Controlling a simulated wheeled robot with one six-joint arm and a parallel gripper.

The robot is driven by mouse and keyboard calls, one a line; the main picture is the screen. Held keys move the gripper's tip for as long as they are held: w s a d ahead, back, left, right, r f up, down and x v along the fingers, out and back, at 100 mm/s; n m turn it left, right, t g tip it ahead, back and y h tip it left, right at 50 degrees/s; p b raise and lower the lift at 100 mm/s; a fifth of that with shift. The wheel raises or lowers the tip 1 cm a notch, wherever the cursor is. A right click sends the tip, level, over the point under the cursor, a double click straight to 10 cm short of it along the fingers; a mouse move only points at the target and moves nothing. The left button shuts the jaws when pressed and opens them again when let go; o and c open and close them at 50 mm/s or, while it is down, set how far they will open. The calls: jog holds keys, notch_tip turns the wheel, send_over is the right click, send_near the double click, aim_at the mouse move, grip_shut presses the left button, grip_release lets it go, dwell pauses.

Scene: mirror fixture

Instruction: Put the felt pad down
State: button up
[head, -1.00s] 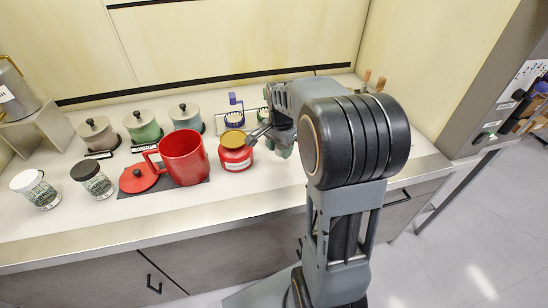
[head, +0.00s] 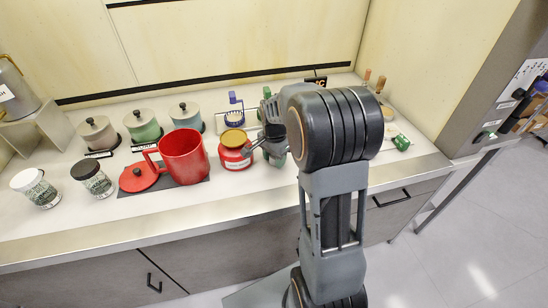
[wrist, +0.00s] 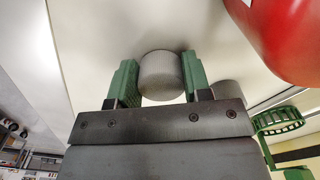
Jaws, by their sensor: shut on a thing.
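The felt pad is a short grey cylinder (wrist: 160,78) in the wrist view. My gripper (wrist: 159,62) has its two green fingers on either side of it, shut on it. The pale counter surface (wrist: 95,45) lies beyond; I cannot tell whether the pad touches it. In the head view my gripper (head: 274,156) is low over the counter (head: 240,200), just right of the red jar, mostly hidden by my arm. The pad cannot be made out there.
The red jar (head: 235,151) with a yellowish lid stands close on the left; a red mug (head: 184,157) is farther left. A green packet (head: 401,142) lies at the right. A green ring-shaped holder (wrist: 278,122) and another grey cylinder (wrist: 228,93) are near the gripper.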

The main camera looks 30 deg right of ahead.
jog(key=shift+f, duration=0.2)
jog(key=o, duration=0.8)
jog(key=shift+r, duration=0.1)
jog(key=shift+o, duration=0.2)
notch_tip(320, 180, up, 12)
jog(key=s+a+f+n+t, duration=0.1)
jog(key=s+a+n, duration=0.3)
jog(key=s+n, duration=0.3)
jog(key=s+a+f+n+t, duration=0.1)
jog(key=s+a+n+t, duration=0.1)
jog(key=s+a+n, duration=0.3)
jog(key=s+n, duration=0.1)
jog(key=s, duration=0.3)
jog(key=shift+a+f+n+t+p, duration=0.25)
jog(key=shift+f+n+t+p, duration=0.05)
jog(key=shift+f+n, duration=0.1)
